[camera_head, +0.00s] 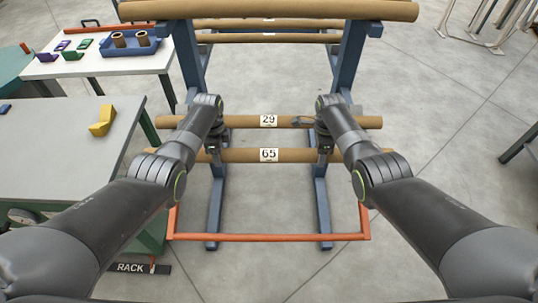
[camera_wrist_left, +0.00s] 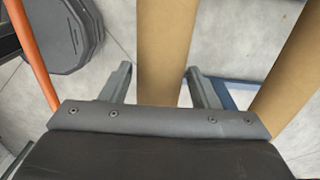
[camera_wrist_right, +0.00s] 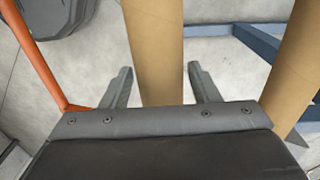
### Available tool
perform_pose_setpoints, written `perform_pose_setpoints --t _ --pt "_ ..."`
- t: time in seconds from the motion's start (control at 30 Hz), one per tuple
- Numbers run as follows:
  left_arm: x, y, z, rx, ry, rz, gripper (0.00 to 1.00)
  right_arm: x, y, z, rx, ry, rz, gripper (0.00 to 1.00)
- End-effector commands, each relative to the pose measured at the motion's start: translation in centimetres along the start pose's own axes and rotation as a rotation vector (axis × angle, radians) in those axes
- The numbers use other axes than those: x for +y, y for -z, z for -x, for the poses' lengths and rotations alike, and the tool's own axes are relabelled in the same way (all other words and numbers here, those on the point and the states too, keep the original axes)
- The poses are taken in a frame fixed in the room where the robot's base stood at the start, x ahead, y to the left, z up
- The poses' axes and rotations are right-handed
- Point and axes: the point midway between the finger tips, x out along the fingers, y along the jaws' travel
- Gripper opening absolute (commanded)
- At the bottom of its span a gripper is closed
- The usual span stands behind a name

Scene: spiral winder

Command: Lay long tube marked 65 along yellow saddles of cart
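The long brown tube marked 65 (camera_head: 290,155) lies across the lowest, front position of the blue rack (camera_head: 214,215). My left gripper (camera_head: 218,150) is over its left part and my right gripper (camera_head: 324,155) over its right part. In the left wrist view the tube (camera_wrist_left: 165,50) passes between open fingers, with gaps at both sides. In the right wrist view the tube (camera_wrist_right: 154,50) also runs between open fingers. A yellow notched block (camera_head: 101,122) stands on a grey-topped stand (camera_head: 50,150) at left; I cannot tell whether it is a cart saddle.
Tube 29 (camera_head: 290,121) lies just behind tube 65. More tubes (camera_head: 270,10) lie higher on the rack. An orange bar (camera_head: 265,237) crosses the front, low down. A white table (camera_head: 100,64) with a blue tray (camera_head: 122,44) stands back left. The floor at right is mostly clear.

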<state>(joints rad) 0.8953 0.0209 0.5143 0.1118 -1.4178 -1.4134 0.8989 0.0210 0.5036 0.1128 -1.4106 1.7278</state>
Motion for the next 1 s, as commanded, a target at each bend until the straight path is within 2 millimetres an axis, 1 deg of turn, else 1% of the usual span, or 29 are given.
perform_pose_setpoints --t 0.03,0.2,0.3,0.67,0.87,1.0 --pt "0.0 0.0 0.0 0.000 0.000 0.000 0.48 0.0 0.0 0.0 0.000 0.000 0.000 0.48" --pt "0.0 0.0 0.0 0.000 0.000 0.000 0.26 0.0 0.0 0.0 0.000 0.000 0.000 0.26" --pt "0.0 0.0 0.0 0.000 0.000 0.000 0.14 0.0 0.0 0.0 0.000 0.000 0.000 0.14" --pt "0.0 0.0 0.4 0.000 0.001 0.000 0.14 0.0 0.0 0.5 0.000 0.002 0.000 0.14" --pt "0.0 0.0 1.8 0.000 0.000 0.000 0.14 0.0 0.0 1.8 0.000 0.002 0.000 0.14" --pt "0.1 0.0 3.1 0.000 0.000 0.000 0.14 0.1 0.0 3.1 0.001 0.002 -0.001 0.14"
